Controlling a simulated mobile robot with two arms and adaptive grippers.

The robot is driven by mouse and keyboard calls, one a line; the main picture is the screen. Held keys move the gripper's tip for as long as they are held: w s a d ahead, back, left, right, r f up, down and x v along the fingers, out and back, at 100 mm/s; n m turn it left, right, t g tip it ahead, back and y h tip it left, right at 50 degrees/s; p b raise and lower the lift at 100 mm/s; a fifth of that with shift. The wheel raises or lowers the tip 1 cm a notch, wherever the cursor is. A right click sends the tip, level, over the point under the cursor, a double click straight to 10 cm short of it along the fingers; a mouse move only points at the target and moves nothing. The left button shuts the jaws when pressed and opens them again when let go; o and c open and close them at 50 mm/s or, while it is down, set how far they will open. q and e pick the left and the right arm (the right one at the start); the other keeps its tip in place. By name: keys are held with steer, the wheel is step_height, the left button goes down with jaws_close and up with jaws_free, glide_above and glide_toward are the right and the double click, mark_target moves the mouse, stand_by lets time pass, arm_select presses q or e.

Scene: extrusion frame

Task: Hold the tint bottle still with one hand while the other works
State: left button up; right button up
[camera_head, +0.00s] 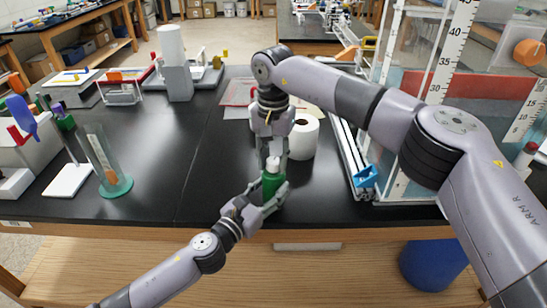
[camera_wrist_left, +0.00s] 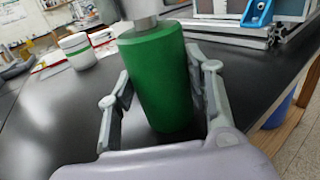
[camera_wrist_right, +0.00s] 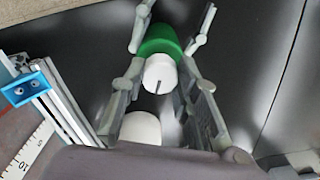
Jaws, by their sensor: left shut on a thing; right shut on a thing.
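The tint bottle has a green body (camera_head: 271,184) and a white cap (camera_head: 273,163). It stands upright near the front edge of the black bench. My left gripper (camera_head: 270,192) comes in from the front and is shut on the green body. In the left wrist view the green body (camera_wrist_left: 160,80) sits between the two fingers. My right gripper (camera_head: 272,155) reaches down from above and is shut on the white cap. In the right wrist view the cap (camera_wrist_right: 160,73) shows a dark slot or line, and the fingers lie on both sides of it.
A white jar (camera_head: 303,137) stands just behind and right of the bottle. A metal rail with a blue bracket (camera_head: 365,177) and a clear ruled tank (camera_head: 405,100) stand to the right. A glass cylinder on a green base (camera_head: 115,186) is left. The bench between is clear.

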mark_target(274, 160)
steer(key=shift+w+d, duration=0.1)
stand_by(0.5)
steer(key=o, duration=1.2)
steer(key=shift+c, duration=0.2)
step_height(274, 160, up, 12)
arm_select(q)
steer(key=o, duration=1.3)
steer(key=shift+o, duration=0.2)
steer(key=shift+s+a, duration=0.1)
